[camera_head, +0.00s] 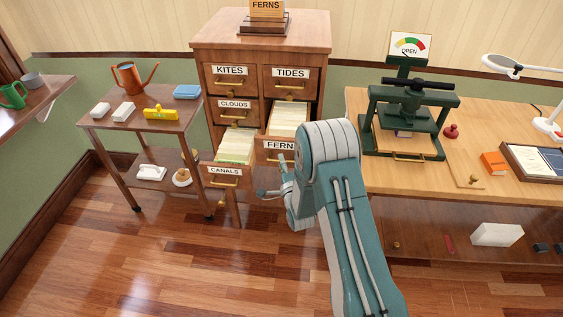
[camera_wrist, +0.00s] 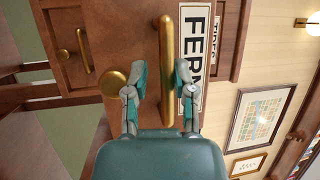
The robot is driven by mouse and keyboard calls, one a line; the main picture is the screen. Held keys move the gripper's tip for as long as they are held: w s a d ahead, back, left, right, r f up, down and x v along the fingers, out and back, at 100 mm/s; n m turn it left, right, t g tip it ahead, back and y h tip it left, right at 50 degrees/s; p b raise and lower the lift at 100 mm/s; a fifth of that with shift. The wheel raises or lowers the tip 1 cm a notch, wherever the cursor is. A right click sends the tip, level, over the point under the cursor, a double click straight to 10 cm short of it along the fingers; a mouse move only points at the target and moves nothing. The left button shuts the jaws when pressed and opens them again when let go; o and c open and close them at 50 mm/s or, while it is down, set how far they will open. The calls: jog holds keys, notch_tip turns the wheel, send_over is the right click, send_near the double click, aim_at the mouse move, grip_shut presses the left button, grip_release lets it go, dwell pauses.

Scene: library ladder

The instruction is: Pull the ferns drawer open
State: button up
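The ferns drawer (camera_head: 278,148) stands pulled out of the wooden cabinet, with cream cards showing behind its labelled front. My arm hides the right part of that front. In the wrist view the FERNS label (camera_wrist: 193,60) appears turned sideways beside a brass bar handle (camera_wrist: 167,60). My gripper (camera_wrist: 160,78) is open, with a finger on each side of the handle. The handle lies nearer the right finger, with a gap to the left one; I cannot tell whether it touches. In the head view my gripper (camera_head: 275,178) is low in front of the drawer, partly hidden by my arm.
The canals drawer (camera_head: 224,176) is also out, just left of my gripper. The kites (camera_head: 230,82), tides (camera_head: 290,84) and clouds (camera_head: 233,113) drawers are shut. A side table (camera_head: 100,123) stands left; a workbench (camera_head: 435,178) with a green press stands right. Front-left floor is clear.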

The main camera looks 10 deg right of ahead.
jog(key=v, duration=1.2)
jog(key=shift+a, duration=0.1)
jog(key=w+r+n+g+h, duration=0.1)
jog(key=w+r+n+g, duration=0.25)
jog(key=r, duration=0.55)
jog(key=s+d+r+n+g+h, duration=0.1)
jog(key=s+d+r+n+g, duration=0.15)
jog(key=r+n, duration=0.45)
jog(key=s+r+n+g, duration=0.2)
jog(key=s+r+g, duration=0.2)
jog(key=s, duration=1)
jog(key=s+r+n+g, duration=0.3)
jog(key=s+r, duration=0.3)
jog(key=s, duration=0.7)
jog(key=shift+s+d+r+g+h, duration=0.4)
jog(key=shift+d+g, duration=0.05)
jog(key=shift+g, duration=0.15)
